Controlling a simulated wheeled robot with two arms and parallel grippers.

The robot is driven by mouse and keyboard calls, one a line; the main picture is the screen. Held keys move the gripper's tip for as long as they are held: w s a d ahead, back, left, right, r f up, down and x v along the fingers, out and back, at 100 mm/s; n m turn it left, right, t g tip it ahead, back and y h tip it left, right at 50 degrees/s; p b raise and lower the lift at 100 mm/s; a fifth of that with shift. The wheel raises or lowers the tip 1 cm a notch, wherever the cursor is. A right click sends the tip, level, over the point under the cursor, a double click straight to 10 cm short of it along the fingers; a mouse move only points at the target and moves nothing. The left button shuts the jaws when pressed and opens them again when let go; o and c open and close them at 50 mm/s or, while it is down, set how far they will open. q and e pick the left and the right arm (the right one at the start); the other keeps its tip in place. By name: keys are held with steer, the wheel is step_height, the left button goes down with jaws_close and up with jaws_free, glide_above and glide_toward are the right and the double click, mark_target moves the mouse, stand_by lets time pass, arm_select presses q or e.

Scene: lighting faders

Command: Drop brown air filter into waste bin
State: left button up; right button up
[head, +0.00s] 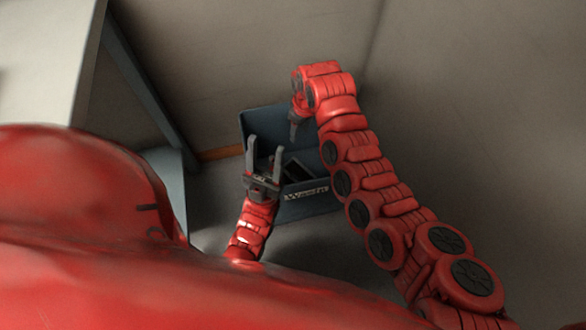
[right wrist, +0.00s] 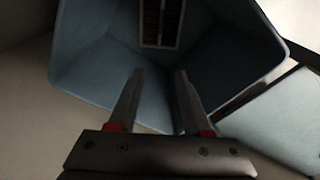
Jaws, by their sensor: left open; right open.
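The waste bin (head: 315,194) is a blue-grey open box on the floor with a white label on its front. In the right wrist view its interior (right wrist: 85,65) fills the upper part. A dark slatted rectangular piece with a paler frame, apparently the air filter (right wrist: 161,22), lies inside; a dark shape (head: 297,168) shows in the bin in the head view. My right gripper (right wrist: 160,73) is open and empty, pointing down over the bin; it also shows in the head view (head: 295,130). My left gripper (head: 265,147) is open and empty at the bin's front left.
Walls stand close behind and to the right of the bin. A pale table or cabinet (head: 45,55) with a blue-grey leg (head: 140,80) is at the left. Grey floor is clear right of the bin.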

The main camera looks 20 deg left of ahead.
step_height(320, 180, up, 16)
steer(key=d+p, duration=0.1)
steer(key=p, duration=0.4)
steer(key=shift+s+d, duration=0.4)
steer(key=shift+s, duration=0.05)
